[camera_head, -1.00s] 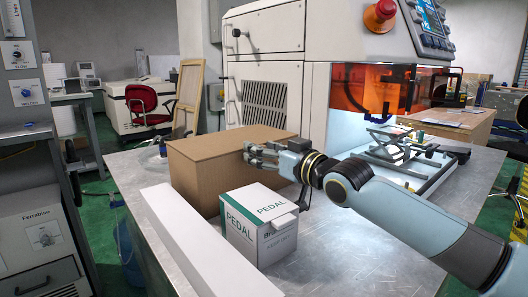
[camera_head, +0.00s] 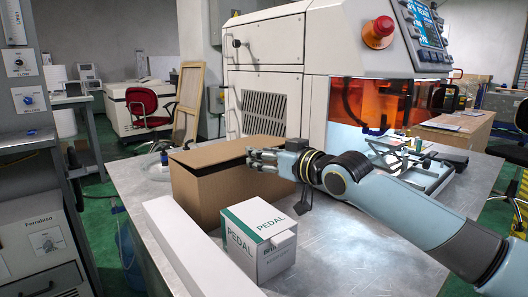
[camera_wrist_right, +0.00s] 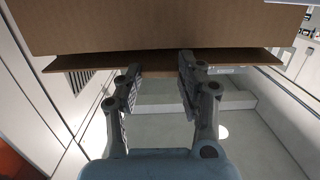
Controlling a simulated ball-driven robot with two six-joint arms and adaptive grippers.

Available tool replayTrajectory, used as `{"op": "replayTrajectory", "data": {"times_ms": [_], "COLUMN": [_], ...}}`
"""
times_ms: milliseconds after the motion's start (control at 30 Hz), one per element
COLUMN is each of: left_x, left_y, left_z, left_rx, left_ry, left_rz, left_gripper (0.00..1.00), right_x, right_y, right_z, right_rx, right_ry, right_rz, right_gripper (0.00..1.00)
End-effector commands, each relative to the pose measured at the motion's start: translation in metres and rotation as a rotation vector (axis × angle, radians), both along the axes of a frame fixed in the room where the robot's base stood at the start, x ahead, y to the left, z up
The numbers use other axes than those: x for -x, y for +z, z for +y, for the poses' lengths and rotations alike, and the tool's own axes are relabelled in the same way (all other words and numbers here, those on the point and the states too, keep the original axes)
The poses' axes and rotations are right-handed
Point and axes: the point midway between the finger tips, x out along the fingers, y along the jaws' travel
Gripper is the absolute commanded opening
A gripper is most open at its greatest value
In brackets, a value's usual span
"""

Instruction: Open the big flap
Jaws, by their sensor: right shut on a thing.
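The brown cardboard box (camera_head: 205,196) stands on the metal table behind a white PEDAL carton. Its big top flap (camera_head: 222,149) is slightly raised at the near edge, with a narrow dark gap below it. My right gripper (camera_head: 252,158) is at the flap's near right edge, shut on it. In the right wrist view, the flap's edge (camera_wrist_right: 160,62) crosses at the fingertips of the right gripper (camera_wrist_right: 158,72), and the box wall fills the top. The exact contact of the fingers is partly hidden. My left gripper is not in view.
The PEDAL carton (camera_head: 258,240) stands just in front of the box. A long white strip (camera_head: 200,250) runs along the table's left side. A large machine (camera_head: 270,85) with an orange window stands behind. The metal table (camera_head: 345,240) is clear at the front right.

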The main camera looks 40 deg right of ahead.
Motion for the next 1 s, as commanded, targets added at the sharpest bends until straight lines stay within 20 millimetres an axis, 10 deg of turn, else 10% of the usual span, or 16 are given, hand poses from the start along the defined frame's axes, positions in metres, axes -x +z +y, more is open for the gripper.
{"op": "replayTrajectory", "data": {"times_ms": [600, 1000], "left_x": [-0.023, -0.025], "left_y": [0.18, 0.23], "left_z": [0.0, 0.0], "left_rx": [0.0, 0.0], "left_ry": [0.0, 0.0], "left_rz": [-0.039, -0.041], "left_gripper": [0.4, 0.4], "right_x": [-0.037, -0.083], "right_y": [0.107, 0.144], "right_z": [0.004, 0.008], "right_rx": [0.044, 0.064], "right_ry": [0.001, 0.001], "right_rz": [0.497, 0.668], "right_gripper": [0.0, 0.0]}}
